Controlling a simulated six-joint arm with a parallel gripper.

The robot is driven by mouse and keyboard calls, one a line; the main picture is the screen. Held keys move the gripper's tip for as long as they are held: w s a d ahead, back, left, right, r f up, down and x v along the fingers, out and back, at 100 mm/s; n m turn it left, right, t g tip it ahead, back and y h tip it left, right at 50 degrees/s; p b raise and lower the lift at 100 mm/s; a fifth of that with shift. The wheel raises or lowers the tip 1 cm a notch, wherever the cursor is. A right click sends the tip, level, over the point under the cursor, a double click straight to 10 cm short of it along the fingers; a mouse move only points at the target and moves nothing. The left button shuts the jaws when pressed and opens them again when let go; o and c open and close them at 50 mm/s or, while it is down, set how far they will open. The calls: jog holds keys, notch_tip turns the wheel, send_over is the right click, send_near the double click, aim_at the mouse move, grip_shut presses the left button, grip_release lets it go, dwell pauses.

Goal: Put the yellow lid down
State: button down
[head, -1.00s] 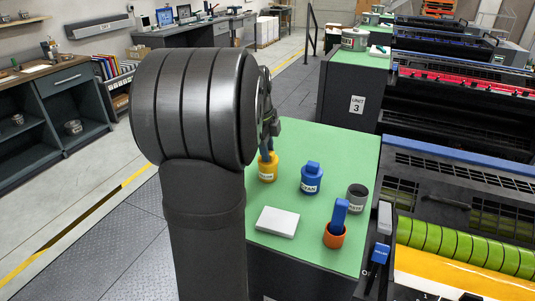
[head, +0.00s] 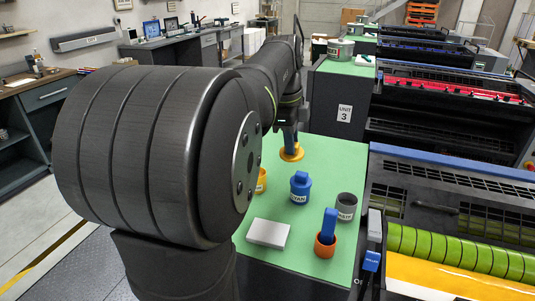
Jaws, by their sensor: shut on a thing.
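The yellow lid (head: 291,154) is at the far part of the green tabletop (head: 335,160), beyond the tins. My gripper (head: 290,143) is above it and shut on it. I cannot tell whether the lid touches the tabletop or hangs just over it. The yellow tin (head: 262,181) stands nearer and to the left of the lid, partly hidden behind my arm. The lid is apart from the tin.
A blue CYAN tin (head: 300,190), a grey cup (head: 346,207), an orange pot (head: 325,246) with a blue-handled tool (head: 329,224) and a white block (head: 268,233) stand nearer on the tabletop. The press (head: 440,185) borders the right. The tabletop right of the lid is clear.

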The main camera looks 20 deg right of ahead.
jog(key=s+a+f, duration=0.5)
jog(key=s+a, duration=0.1)
jog(key=a, duration=0.3)
jog(key=shift+m+g+y, duration=0.4)
jog(key=shift+g+y, duration=0.1)
jog(key=w+a+f, duration=0.3)
jog(key=w+a, duration=0.1)
jog(key=w+a+f, duration=0.4)
jog(key=shift+w+f, duration=0.15)
jog(key=shift+w, duration=0.05)
jog(key=shift+w+a+f, duration=0.1)
jog(key=shift+f, duration=2)
jog(key=c, duration=1.2)
grip_release()
